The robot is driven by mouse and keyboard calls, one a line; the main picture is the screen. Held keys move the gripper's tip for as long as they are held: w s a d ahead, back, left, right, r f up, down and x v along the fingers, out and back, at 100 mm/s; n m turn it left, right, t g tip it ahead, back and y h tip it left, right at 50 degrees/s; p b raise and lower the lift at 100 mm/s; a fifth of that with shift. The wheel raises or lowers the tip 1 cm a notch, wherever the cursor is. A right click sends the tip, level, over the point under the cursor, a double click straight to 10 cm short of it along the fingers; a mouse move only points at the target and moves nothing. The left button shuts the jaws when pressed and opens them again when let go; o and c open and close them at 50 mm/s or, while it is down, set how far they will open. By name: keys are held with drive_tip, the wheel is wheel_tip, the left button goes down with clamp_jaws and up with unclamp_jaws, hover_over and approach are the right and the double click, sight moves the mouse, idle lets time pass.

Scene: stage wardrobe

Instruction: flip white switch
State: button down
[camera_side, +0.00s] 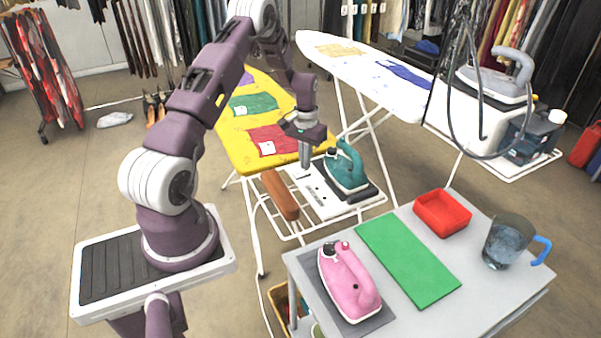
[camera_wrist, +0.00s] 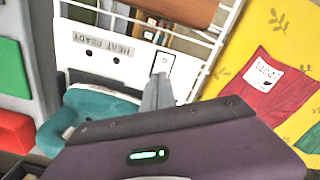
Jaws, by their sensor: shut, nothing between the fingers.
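A white panel (camera_wrist: 90,45) marked HEAT READY carries two dark round spots. The white switch (camera_wrist: 165,62) sits in a black outline at the panel's right end, its lower part covered by my fingers. My gripper (camera_wrist: 159,82) is shut and empty, with its grey fingertips right at the switch; I cannot tell whether they touch it. In the side view my gripper (camera_side: 305,167) points down over the back end of the same white panel (camera_side: 317,197), where the switch cannot be made out.
A yellow ironing board (camera_side: 235,137) with folded clothes lies behind. A brown wooden bar (camera_side: 280,195) is at the left. A grey table (camera_side: 400,310) in front holds a pink iron (camera_side: 347,283) and a red tray (camera_side: 442,225).

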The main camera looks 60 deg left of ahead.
drive_tip(key=shift+f, duration=0.55)
drive_tip(key=shift+r, duration=3.5)
